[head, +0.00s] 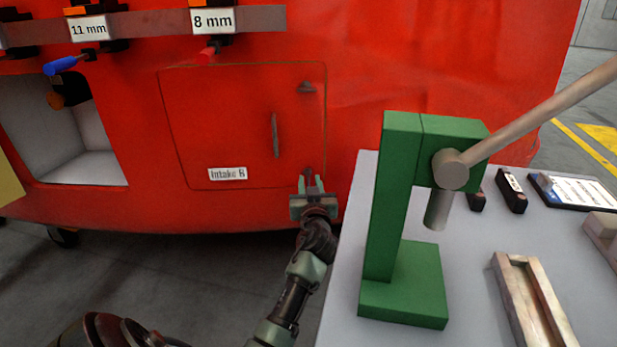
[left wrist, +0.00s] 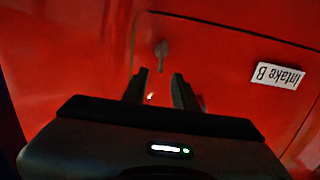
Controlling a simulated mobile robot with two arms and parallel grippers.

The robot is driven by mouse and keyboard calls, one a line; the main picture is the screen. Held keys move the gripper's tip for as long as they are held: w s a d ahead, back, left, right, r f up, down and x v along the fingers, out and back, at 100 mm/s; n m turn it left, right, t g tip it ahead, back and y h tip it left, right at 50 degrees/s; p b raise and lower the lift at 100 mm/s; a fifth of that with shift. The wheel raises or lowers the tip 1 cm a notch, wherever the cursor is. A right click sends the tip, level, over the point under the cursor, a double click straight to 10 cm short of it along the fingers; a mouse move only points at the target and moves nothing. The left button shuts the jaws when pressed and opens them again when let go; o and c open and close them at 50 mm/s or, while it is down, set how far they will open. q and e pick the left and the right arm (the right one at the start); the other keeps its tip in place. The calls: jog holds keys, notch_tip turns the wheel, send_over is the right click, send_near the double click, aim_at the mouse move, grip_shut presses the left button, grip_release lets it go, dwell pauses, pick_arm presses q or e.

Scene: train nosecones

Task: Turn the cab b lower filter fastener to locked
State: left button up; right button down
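The red filter panel with the "Intake B" label (head: 227,174) is shut flush in the red cab wall. Its lower fastener (head: 308,173) is a small dark piece at the panel's lower right corner, partly hidden by my gripper. In the left wrist view the fastener (left wrist: 162,52) shows a rounded head and a narrow stem along the line of the fingers. My left gripper (head: 312,185) is open at this corner; its fingertips (left wrist: 158,82) stand apart, either side of the fastener's line and just short of it. Contact is not visible. My right gripper is not in view.
An upper fastener (head: 306,87) and a handle (head: 275,135) are on the same panel. A green press (head: 390,200) stands on a grey table (head: 465,290) close to the right of my left arm. A tool rail (head: 150,22) runs above the panel.

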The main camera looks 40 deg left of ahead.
aim_at(308, 178)
pick_arm(q)
jog(key=x, duration=0.5)
jog(key=shift+w+a+b, duration=0.2)
jog(key=shift+w+b, duration=0.1)
grip_shut()
